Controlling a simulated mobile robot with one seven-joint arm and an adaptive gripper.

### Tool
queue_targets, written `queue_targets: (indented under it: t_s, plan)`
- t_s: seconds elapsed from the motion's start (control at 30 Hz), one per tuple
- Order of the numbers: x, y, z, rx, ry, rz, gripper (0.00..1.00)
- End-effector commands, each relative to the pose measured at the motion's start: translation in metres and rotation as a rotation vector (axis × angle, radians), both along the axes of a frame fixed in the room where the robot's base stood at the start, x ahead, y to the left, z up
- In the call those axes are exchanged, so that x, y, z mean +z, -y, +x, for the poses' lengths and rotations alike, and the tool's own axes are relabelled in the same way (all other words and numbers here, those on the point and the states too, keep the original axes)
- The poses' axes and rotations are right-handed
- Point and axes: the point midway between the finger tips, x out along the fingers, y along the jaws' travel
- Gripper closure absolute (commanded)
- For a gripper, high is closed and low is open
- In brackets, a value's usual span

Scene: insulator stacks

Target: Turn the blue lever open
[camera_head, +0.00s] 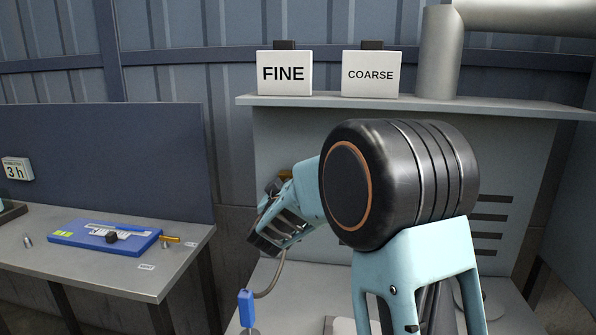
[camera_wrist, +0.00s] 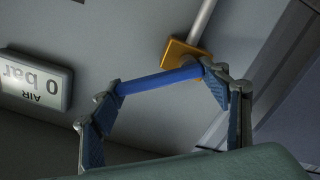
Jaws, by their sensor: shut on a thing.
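The blue lever (camera_wrist: 160,81) shows in the wrist view as a straight bar joined at its right end to a brass valve body (camera_wrist: 180,54) on a grey pipe. My gripper (camera_wrist: 162,84) has one fingertip at each end of the lever, so the lever lies lengthwise between them. In the head view my gripper (camera_head: 268,238) is at the grey panel, left of my dark arm joint. A bit of the brass valve (camera_head: 285,175) shows behind it there; the lever is hidden in that view.
An air gauge (camera_wrist: 36,80) reads 0 bar, upside down, in the wrist view. A blue piece (camera_head: 246,308) on a hose hangs below my gripper. FINE (camera_head: 284,74) and COARSE (camera_head: 371,74) signs stand on the shelf. A side table (camera_head: 130,272) holds a blue board (camera_head: 75,238).

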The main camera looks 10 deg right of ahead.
Motion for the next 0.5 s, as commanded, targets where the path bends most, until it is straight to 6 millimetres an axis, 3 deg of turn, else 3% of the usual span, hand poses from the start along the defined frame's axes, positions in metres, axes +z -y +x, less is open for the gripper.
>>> queue_targets:
  t_s: [0.03,0.5]
  plan:
    - [0.008,-0.003,0.001,0.001,-0.014,-0.045,0.74]
    - [0.016,-0.016,0.005,0.000,-0.150,-0.471,0.74]
